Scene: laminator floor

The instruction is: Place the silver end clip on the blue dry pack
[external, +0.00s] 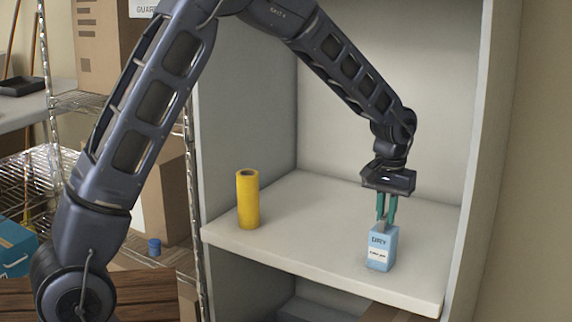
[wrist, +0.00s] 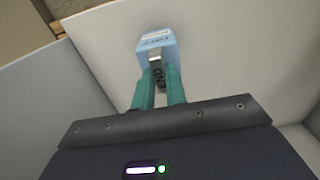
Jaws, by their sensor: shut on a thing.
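The blue dry pack (external: 381,248) stands upright near the front right of the white shelf in the external view. It also shows beyond the fingertips in the wrist view (wrist: 157,40). My gripper (external: 386,222) is directly above the pack, pointing down, with its green fingers shut on the silver end clip (wrist: 156,68). The clip shows between the fingers in the wrist view, with dark lettering reading END. The clip's far end overlaps the pack's top in the picture; I cannot tell whether it touches. In the external view the clip is small and partly hidden by the fingers.
A yellow cylinder (external: 247,199) stands on the shelf (external: 310,205) to the left, well apart from the pack. The cabinet's right wall (external: 478,150) is close to my gripper. The shelf between the cylinder and pack is clear.

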